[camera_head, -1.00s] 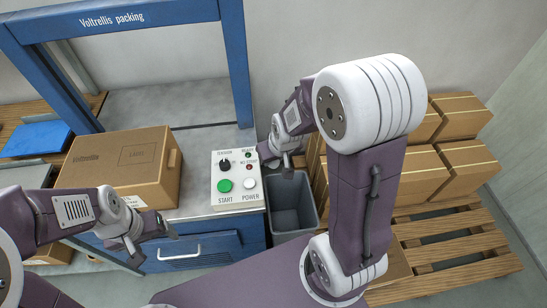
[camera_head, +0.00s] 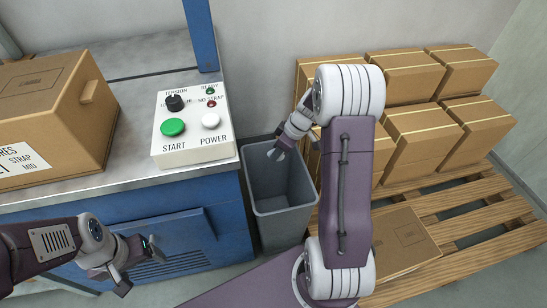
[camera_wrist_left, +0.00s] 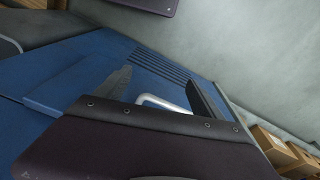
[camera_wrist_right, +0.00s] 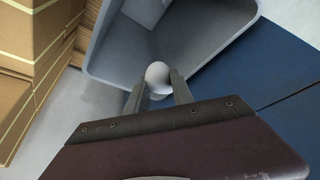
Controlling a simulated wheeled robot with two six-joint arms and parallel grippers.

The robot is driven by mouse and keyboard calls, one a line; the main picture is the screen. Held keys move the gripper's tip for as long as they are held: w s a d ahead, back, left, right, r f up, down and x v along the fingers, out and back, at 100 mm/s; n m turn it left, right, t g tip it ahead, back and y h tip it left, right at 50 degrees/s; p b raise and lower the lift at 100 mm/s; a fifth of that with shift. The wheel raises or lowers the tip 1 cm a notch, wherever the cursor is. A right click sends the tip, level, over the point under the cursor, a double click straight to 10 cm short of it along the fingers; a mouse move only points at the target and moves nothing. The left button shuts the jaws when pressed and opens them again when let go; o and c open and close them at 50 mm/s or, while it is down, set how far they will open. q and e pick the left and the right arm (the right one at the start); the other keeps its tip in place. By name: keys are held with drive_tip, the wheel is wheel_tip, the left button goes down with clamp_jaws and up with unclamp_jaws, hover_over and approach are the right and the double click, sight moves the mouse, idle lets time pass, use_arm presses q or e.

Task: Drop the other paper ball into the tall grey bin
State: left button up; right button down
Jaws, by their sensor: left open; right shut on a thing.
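The tall grey bin (camera_head: 285,212) stands on the floor between the blue machine and the pallet, and its open top faces up. My right gripper (camera_head: 276,154) is over the bin's mouth near its back edge. In the right wrist view, the right gripper (camera_wrist_right: 158,90) is shut on a white paper ball (camera_wrist_right: 157,73), with the bin's grey wall (camera_wrist_right: 205,35) behind it. The ball cannot be made out in the head view. My left gripper (camera_head: 135,266) is open and empty in front of the blue cabinet; its spread fingers (camera_wrist_left: 160,93) show in the left wrist view.
A control box (camera_head: 193,132) with green and white buttons sits on the machine's top, beside a large carton (camera_head: 60,125). Stacked cartons (camera_head: 420,135) stand on a wooden pallet (camera_head: 480,215) right of the bin. The blue cabinet (camera_head: 228,215) borders the bin's left side.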

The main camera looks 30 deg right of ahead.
drive_tip(key=shift+w+d+f, duration=0.1)
drive_tip(key=shift+d+f, duration=0.1)
drive_tip(key=shift+f, duration=0.5)
use_arm(q)
drive_tip(key=shift+f, duration=0.65)
use_arm(e)
drive_tip(key=shift+r, duration=0.1)
use_arm(q)
drive_tip(key=shift+f, duration=0.1)
wheel_tip(320, 180, down, 4)
drive_tip(key=b, duration=0.4)
use_arm(e)
wheel_tip(320, 180, down, 6)
drive_tip(key=c, duration=1)
unclamp_jaws()
drive_tip(key=shift+c, duration=0.2)
